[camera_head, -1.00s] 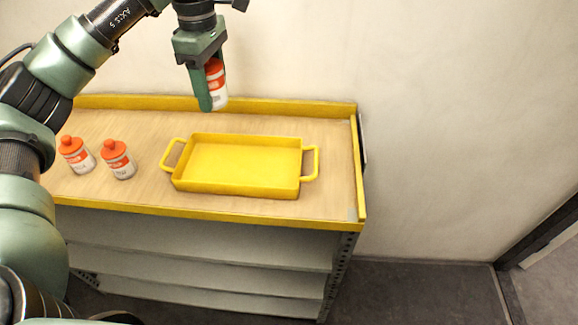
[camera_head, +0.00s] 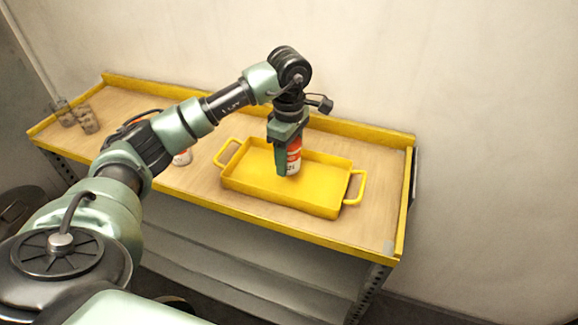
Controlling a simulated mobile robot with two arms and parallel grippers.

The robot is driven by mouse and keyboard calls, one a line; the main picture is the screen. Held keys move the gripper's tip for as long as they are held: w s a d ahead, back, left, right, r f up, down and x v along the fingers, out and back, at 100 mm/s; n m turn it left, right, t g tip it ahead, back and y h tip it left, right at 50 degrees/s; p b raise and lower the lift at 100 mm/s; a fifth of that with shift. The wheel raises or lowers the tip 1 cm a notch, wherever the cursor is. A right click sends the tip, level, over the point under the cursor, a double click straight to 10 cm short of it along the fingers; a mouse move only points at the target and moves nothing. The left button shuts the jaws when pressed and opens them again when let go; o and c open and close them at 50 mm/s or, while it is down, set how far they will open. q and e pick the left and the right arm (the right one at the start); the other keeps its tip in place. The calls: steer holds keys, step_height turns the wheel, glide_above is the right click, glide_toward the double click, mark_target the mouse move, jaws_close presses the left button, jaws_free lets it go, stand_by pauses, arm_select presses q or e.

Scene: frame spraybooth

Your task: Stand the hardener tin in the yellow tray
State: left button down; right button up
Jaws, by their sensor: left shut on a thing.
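The yellow tray (camera_head: 330,200) with two loop handles lies on the wooden bench top. The tin's top is hidden by the gripper. My right gripper is not in view.
A similar tin (camera_head: 183,157) stands on the bench, mostly hidden behind my left arm. Dark-looking cups (camera_head: 88,118) stand at the bench's far left. The bench has a raised yellow back rim (camera_head: 375,138). The bench top right of the tray is clear.

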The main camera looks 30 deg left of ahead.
mark_target(289, 179)
arm_select(q)
step_height(289, 179, down, 4)
steer(key=shift+r+p, duration=0.1)
steer(key=shift+p, duration=0.45)
steer(key=shift+f, duration=0.3)
steer(key=c, duration=0.8)
jaws_free()
steer(key=shift+c, duration=0.2)
steer(key=o, duration=0.3)
